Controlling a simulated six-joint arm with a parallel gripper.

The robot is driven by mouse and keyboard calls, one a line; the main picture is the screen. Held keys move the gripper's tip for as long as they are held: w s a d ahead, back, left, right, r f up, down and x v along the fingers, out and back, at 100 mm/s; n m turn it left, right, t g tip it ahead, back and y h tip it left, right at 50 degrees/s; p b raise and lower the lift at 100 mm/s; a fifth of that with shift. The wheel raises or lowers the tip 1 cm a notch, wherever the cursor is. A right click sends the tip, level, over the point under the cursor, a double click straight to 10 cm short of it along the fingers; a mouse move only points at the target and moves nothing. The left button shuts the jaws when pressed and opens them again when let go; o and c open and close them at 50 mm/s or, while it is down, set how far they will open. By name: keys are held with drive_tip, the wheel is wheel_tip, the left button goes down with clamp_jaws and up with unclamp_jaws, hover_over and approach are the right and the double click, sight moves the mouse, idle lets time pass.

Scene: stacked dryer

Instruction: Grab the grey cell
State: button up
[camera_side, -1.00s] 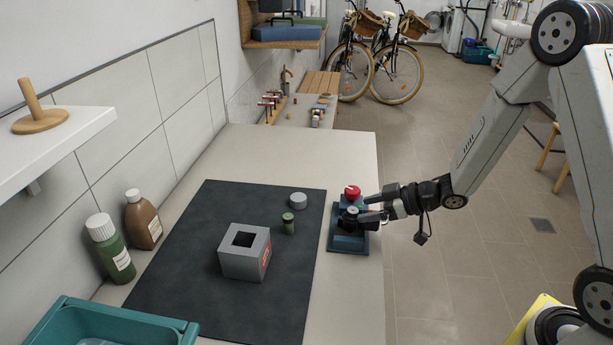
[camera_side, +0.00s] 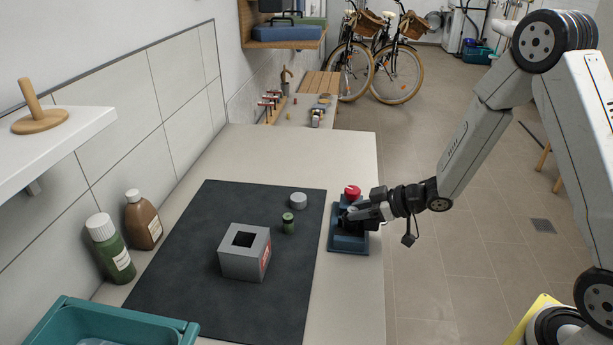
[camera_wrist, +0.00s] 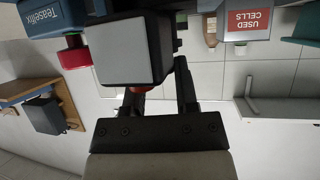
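A small blue dock (camera_side: 349,241) with a red knob (camera_side: 352,191) stands near the right edge of the worktop. My gripper (camera_side: 353,214) is low over the dock, in front of the knob, and hides the grey-topped piece there. I cannot tell whether that piece is the grey cell or whether the fingers touch it. A short grey cylinder (camera_side: 298,201) and a green cell (camera_side: 288,223) stand apart on the dark mat.
A grey box with a square hole (camera_side: 245,253) stands on the dark mat (camera_side: 190,270); its label reads "USED CELLS" in the wrist view (camera_wrist: 248,20). Two bottles (camera_side: 112,247) are by the wall. A teal bin (camera_side: 160,318) is at front left.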

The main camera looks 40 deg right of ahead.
clamp_jaws()
drive_tip(key=shift+r, duration=0.15)
wheel_tip(320, 180, up, 10)
idle(0.8)
idle(0.4)
